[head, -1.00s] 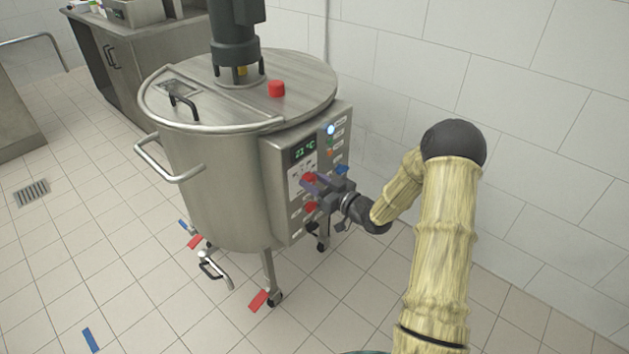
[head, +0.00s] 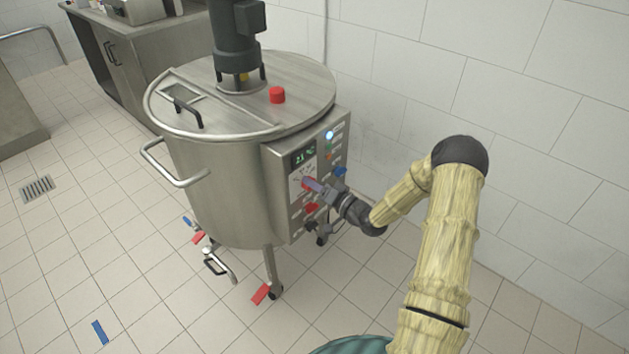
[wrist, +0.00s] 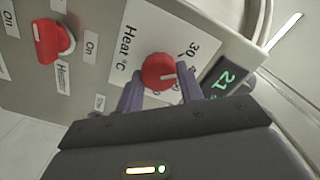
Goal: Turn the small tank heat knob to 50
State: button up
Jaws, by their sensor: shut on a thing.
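The red heat knob (wrist: 159,72) sits on a white dial label marked "Heat °C" (wrist: 127,50) in the wrist view. Its white pointer mark is toward the side of the printed 30. My gripper (wrist: 160,90) has its two purple fingers on either side of the knob and is shut on it. In the head view, my gripper (head: 312,186) reaches the control panel (head: 280,195) from the right and largely covers the knob. The small tank (head: 225,180) is a round steel vessel behind the panel. A green display (wrist: 225,84) reads about 21.
Another red knob (wrist: 52,40) labelled heater on/off is beside the dial. A tiled wall (head: 450,110) stands to the right. The floor left of the tank is mostly clear.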

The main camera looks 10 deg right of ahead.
jog(key=m+p, duration=0.1)
jog(key=m, duration=0.8)
jog(key=m+p, duration=0.1)
jog(key=m, duration=0.3)
jog(key=shift+w+d+f+p, duration=0.1)
jog(key=shift+d+f+p, duration=0.15)
jog(key=shift+p, duration=0.1)
jog(key=shift+a, duration=0.15)
jog(key=o, duration=1)
jog(key=v, duration=1.7)
jog(key=shift+s, duration=0.2)
